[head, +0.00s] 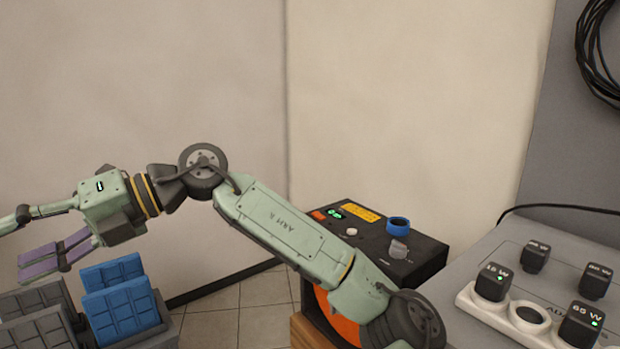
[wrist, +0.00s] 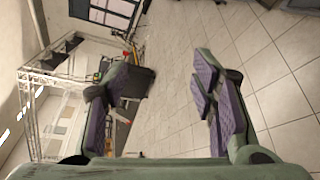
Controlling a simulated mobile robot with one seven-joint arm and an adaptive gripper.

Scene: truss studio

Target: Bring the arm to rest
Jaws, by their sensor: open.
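My arm reaches across the head view from lower right to the left, with its elbow raised. My gripper (head: 55,257) is at the left edge of the head view, above and beside the grey and blue panelled blocks. Its purple finger pads show there. In the wrist view my gripper (wrist: 160,100) has its two purple-padded fingers wide apart. Nothing is between them; the tiled floor and the room show through the gap.
Blue panelled blocks (head: 122,300) and grey ones (head: 40,325) stand below my gripper. A black box (head: 420,256) with a blue ring (head: 398,225) is behind my arm. A white charger strip (head: 480,300) with black plugs is at right. Tiled floor (wrist: 270,60) is open in the wrist view.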

